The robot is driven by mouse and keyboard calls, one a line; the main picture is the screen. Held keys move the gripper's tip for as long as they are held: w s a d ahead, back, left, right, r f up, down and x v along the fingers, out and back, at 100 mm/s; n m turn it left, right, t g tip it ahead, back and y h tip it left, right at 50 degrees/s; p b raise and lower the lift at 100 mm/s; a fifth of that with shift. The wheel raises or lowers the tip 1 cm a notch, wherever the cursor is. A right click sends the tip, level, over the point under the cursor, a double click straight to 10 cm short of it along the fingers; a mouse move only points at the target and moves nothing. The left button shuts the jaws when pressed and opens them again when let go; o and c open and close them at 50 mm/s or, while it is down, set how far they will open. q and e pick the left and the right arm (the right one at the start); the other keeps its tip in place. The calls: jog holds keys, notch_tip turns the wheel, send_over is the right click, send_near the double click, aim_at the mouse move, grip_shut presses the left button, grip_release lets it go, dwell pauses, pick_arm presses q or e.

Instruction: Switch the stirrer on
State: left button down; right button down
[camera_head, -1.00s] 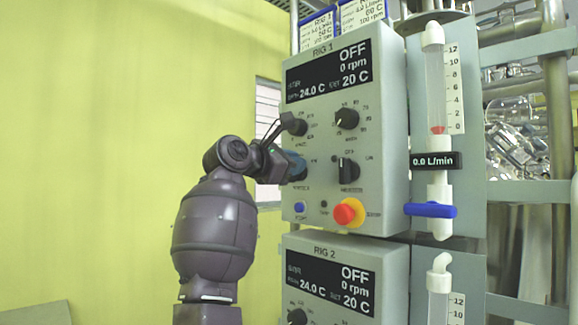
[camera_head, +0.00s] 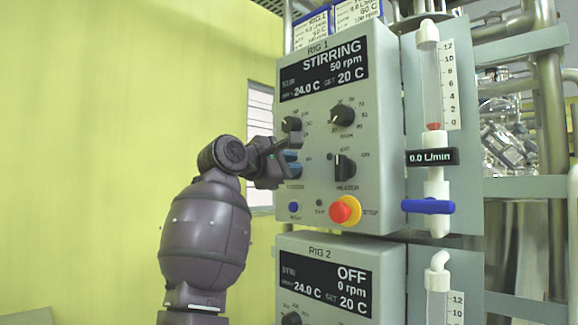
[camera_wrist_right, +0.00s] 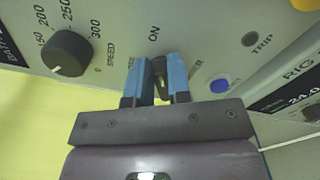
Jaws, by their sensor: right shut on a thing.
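The RIG 1 control box (camera_head: 385,150) is a grey panel on the right side of the head view. Its display (camera_head: 325,70) reads STIRRING, 50 rpm, 24.0 C and SET 20 C. My right gripper (camera_head: 293,162) is at the left side of the panel's front. In the right wrist view, its two blue fingertips (camera_wrist_right: 158,80) are closed on a small black switch knob (camera_wrist_right: 161,78), one on each side. The word ON is printed near it. My left gripper is not in view.
Near the gripper are two black dials (camera_head: 342,115) (camera_head: 291,124), another black switch (camera_head: 345,167), a blue button (camera_head: 294,207) and a red-and-yellow stop button (camera_head: 342,210). The RIG 2 box (camera_head: 390,262) is below. A flow tube with a blue valve handle (camera_head: 428,206) stands right.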

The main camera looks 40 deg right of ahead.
jog(key=c, duration=1.1)
grip_release()
jog(key=shift+o, duration=0.2)
jog(key=a, duration=1)
jog(key=shift+s+a, duration=0.4)
jog(key=shift+s, duration=0.05)
